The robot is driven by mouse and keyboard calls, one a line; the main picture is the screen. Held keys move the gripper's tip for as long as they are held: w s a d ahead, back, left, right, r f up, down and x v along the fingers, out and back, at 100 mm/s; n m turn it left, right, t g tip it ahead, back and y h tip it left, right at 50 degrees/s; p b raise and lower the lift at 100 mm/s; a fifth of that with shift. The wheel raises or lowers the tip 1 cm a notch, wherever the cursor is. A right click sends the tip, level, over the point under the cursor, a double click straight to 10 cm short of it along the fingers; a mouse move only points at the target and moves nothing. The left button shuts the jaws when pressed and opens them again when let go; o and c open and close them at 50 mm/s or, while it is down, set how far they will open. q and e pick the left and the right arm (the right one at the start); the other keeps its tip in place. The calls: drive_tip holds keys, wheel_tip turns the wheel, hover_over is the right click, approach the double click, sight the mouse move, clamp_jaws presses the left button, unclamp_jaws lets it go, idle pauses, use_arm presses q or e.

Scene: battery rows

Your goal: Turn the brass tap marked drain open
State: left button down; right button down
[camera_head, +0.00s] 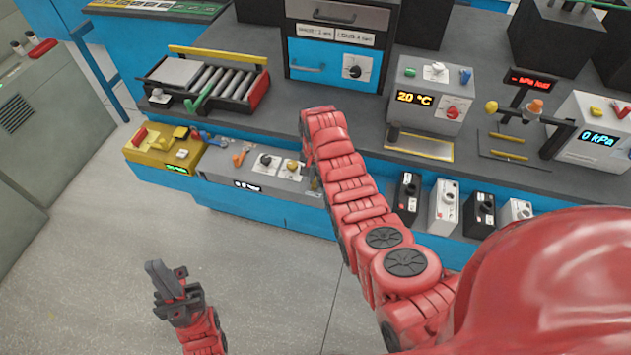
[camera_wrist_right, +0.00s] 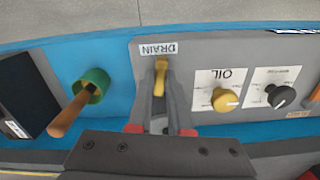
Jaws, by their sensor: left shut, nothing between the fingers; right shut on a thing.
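The brass tap (camera_wrist_right: 161,70) is a yellow handle on a grey panel, beside an upside-down DRAIN label (camera_wrist_right: 159,49) in the right wrist view. My right gripper (camera_wrist_right: 160,97) is shut on this tap, with a finger on either side of it. In the head view my right gripper (camera_head: 316,184) is at the right end of the low grey panel (camera_head: 222,170), and the tap cannot be made out there. My left gripper (camera_head: 163,275) is shut and empty, over the bare floor at the lower left.
A yellow OIL knob (camera_wrist_right: 226,100) and a black knob (camera_wrist_right: 281,96) sit beside the tap. On the other side a wooden handle (camera_wrist_right: 70,114) sticks out of a green ring (camera_wrist_right: 92,84). A roller tray (camera_head: 215,82) stands on the bench above. The floor at left is clear.

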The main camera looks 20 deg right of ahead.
drive_tip(key=shift+f+n+b, duration=0.1)
drive_tip(key=shift+n+b, duration=0.4)
drive_tip(key=shift+n, duration=0.3)
drive_tip(key=c, duration=0.8)
unclamp_jaws()
drive_tip(key=shift+c, duration=0.2)
